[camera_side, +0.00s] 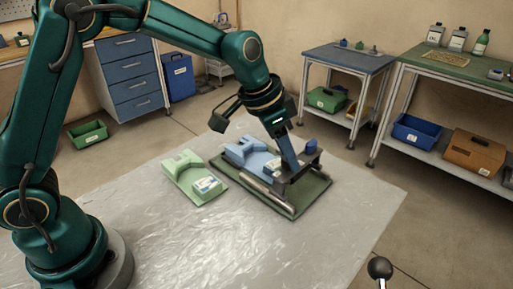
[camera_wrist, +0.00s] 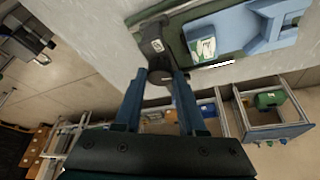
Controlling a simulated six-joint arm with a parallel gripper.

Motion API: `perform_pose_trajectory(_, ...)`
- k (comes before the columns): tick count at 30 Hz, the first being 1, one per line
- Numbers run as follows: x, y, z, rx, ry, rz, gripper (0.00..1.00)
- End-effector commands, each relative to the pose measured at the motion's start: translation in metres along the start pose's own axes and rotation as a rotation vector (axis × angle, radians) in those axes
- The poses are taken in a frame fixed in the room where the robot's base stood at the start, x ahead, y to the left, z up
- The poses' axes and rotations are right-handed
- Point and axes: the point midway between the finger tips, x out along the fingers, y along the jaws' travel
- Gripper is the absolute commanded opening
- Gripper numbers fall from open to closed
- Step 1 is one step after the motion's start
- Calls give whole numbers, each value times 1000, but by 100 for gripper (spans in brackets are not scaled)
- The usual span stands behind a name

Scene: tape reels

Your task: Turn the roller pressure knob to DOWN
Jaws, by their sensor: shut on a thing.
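A taping device with a light-blue body (camera_side: 247,152) lies on a dark green base plate (camera_side: 296,205). The light-blue body also shows at the top of the wrist view (camera_wrist: 262,28). A dark bracket (camera_wrist: 152,40) with a small white label stands at the device's end. A dark round knob (camera_wrist: 160,76) sits at its near end. My gripper (camera_wrist: 160,88) has its two blue fingers on either side of this knob and is shut on it. In the side view my gripper (camera_side: 288,165) reaches down to the bracket. The knob's pointer and markings cannot be read.
A light-green device (camera_side: 190,178) lies left of the blue one on the grey table (camera_side: 270,245). A dark blue cylinder (camera_side: 311,147) stands at the bracket's far right. Side benches and a drawer cabinet (camera_side: 132,75) stand behind.

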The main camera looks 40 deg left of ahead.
Motion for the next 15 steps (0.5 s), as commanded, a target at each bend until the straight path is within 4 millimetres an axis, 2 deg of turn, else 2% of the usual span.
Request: perform_pose_trajectory(15,0,-3,-2,444,2,188,0)
